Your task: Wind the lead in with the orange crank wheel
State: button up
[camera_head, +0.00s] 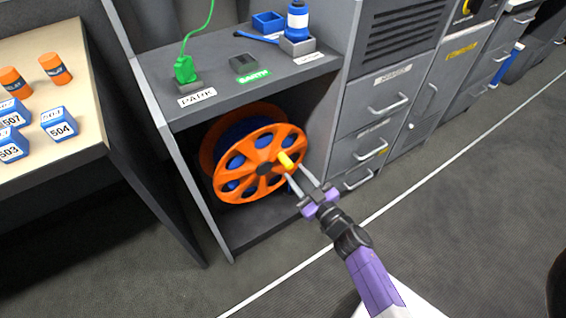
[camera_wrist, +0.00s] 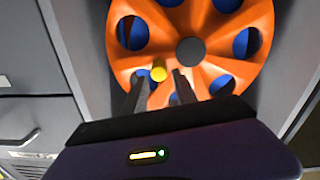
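The orange crank wheel (camera_head: 250,160) stands in the open bay under the shelf, with a dark hub and round holes. Its yellow knob (camera_head: 285,160) sticks out at the wheel's right side. Blue lead (camera_head: 236,127) shows on the drum behind the wheel. My gripper (camera_head: 295,174) is in front of the wheel with its fingers apart. In the wrist view the wheel (camera_wrist: 215,45) fills the top, and the knob (camera_wrist: 159,71) appears in the gap between the open fingertips (camera_wrist: 160,80), nearer the left one. I cannot tell whether either finger touches it.
The shelf above holds a green plug (camera_head: 184,69) at PARK, an empty EARTH socket (camera_head: 243,64) and a blue plug (camera_head: 297,20). Grey drawers (camera_head: 385,100) with handles stand to the right. A table (camera_head: 70,150) with blue boxes is at left. The floor in front is clear.

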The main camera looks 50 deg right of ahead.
aim_at(290, 167)
jog(key=shift+b+x, duration=0.75)
jog(key=shift+x, duration=2.45)
grip_shut()
jog(key=shift+f, duration=0.1)
